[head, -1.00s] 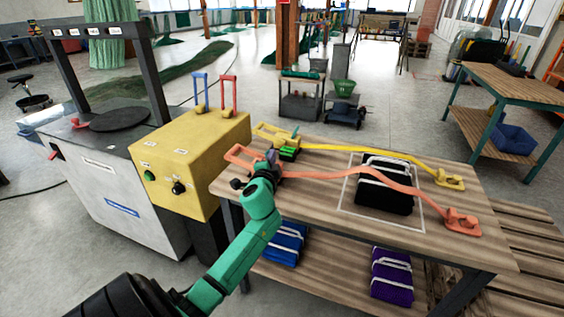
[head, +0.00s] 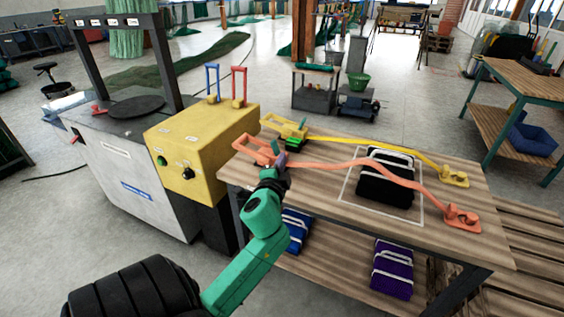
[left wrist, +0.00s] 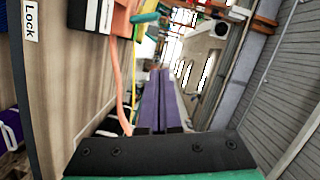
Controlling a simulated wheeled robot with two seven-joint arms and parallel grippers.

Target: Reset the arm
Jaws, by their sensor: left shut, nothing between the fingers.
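My left arm comes in from the bottom of the head view, and its left gripper (head: 281,160) is by the near left part of the table. The gripper is shut and empty; its purple fingers lie together in the left wrist view (left wrist: 156,98). It overlaps the right end of the orange ratchet buckle (head: 255,150) in the head view, and I cannot tell whether they touch. The orange strap (head: 400,178) runs right from there, and it also shows in the left wrist view (left wrist: 117,80). My right gripper is out of view.
A yellow strap (head: 380,146) with its buckle lies behind. A black bag (head: 386,180) sits inside a white outline on the wooden table (head: 330,205). Blue and purple bags (head: 392,268) lie below.

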